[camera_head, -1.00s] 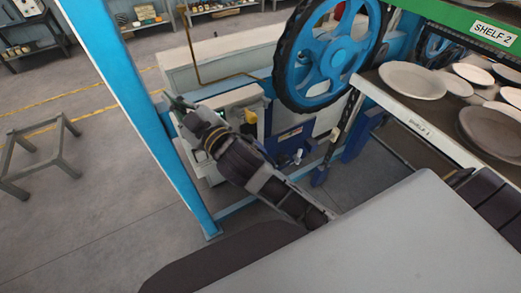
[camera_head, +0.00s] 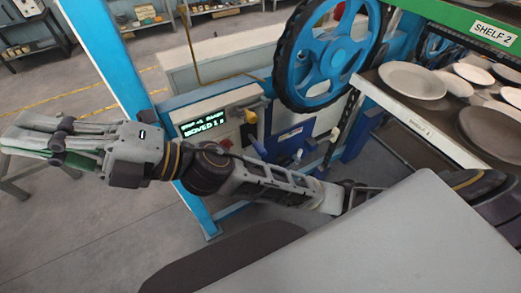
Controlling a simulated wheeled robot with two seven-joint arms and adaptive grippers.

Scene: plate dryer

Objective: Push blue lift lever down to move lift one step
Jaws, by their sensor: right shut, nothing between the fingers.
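The lift's control panel (camera_head: 207,126) is on the machine frame, and its lit screen shows green text that seems to read "MOVED 1". A narrow blue part (camera_head: 257,147), which looks like the lift lever, is right of the panel below a yellow piece (camera_head: 251,117). Its exact position is hard to tell. My right gripper (camera_head: 22,140) is at the far left, left of the blue post and well clear of the lever. It is shut and empty. My right forearm crosses below the panel. My left gripper is out of view.
A large blue wheel (camera_head: 327,54) with a dark rim stands above the lever. Shelf 1 (camera_head: 421,125) on the right holds several plates. A blue post (camera_head: 119,62) rises between my gripper and the panel. A grey metal stand (camera_head: 17,190) is behind my gripper.

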